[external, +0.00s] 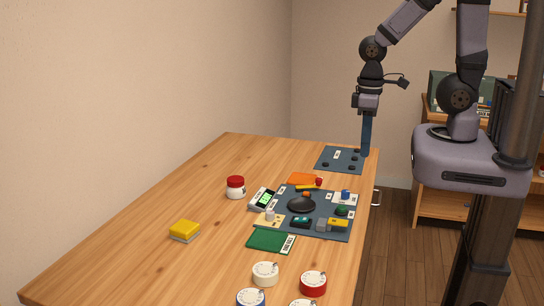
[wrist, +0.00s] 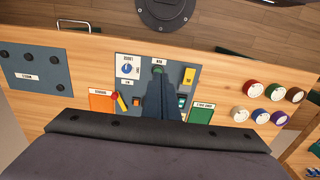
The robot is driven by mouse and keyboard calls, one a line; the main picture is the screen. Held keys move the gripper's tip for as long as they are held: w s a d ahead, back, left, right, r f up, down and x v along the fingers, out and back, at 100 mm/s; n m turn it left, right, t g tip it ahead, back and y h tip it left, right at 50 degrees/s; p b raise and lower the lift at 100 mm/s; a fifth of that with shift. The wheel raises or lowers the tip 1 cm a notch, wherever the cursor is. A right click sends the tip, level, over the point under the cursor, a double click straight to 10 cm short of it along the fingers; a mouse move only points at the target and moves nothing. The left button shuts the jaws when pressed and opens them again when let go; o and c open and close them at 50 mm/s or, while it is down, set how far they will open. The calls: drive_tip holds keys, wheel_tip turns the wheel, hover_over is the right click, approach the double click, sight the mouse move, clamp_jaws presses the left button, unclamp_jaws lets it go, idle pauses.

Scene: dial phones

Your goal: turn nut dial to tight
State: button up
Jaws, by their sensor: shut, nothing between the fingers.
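My gripper (external: 366,152) points straight down over the far right edge of the wooden table, beside the far dark board. Its long dark blue fingers are together with nothing between them; in the wrist view they (wrist: 159,72) cover the middle of the nearer board. That board (external: 330,228) carries a small blue knob (external: 345,194) on a white plate; the knob also shows in the wrist view (wrist: 126,69). Several round dials with white faces stand off the board, among them a red one (external: 313,281) and a cream one (external: 265,271). I cannot tell which is the nut dial.
The far dark board (external: 340,166) has several black knobs. A red-lidded jar (external: 236,188), a grey device with a green screen (external: 263,200), an orange panel (external: 303,178), a green panel (external: 265,240) and a yellow block (external: 184,229) lie around. The table's left side is mostly clear.

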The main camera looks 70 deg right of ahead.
drive_tip(key=o, duration=1)
drive_tip(key=shift+d, duration=0.2)
drive_tip(key=shift+c, duration=0.2)
drive_tip(key=b, duration=0.1)
hover_over(347, 191)
drive_tip(key=shift+n+g, duration=0.3)
drive_tip(key=f, duration=0.7)
drive_tip(key=s+f, duration=0.1)
drive_tip(key=f, duration=0.2)
drive_tip(key=shift+a+f, duration=0.15)
drive_tip(key=shift+a, duration=0.05)
drive_tip(key=shift+w+d+n, duration=0.2)
drive_tip(key=shift+w+n, duration=0.4)
drive_tip(key=shift+n, duration=0.4)
drive_tip(key=shift+f, duration=0.15)
drive_tip(key=shift+f+p, duration=0.4)
drive_tip(key=shift+f, duration=3.1)
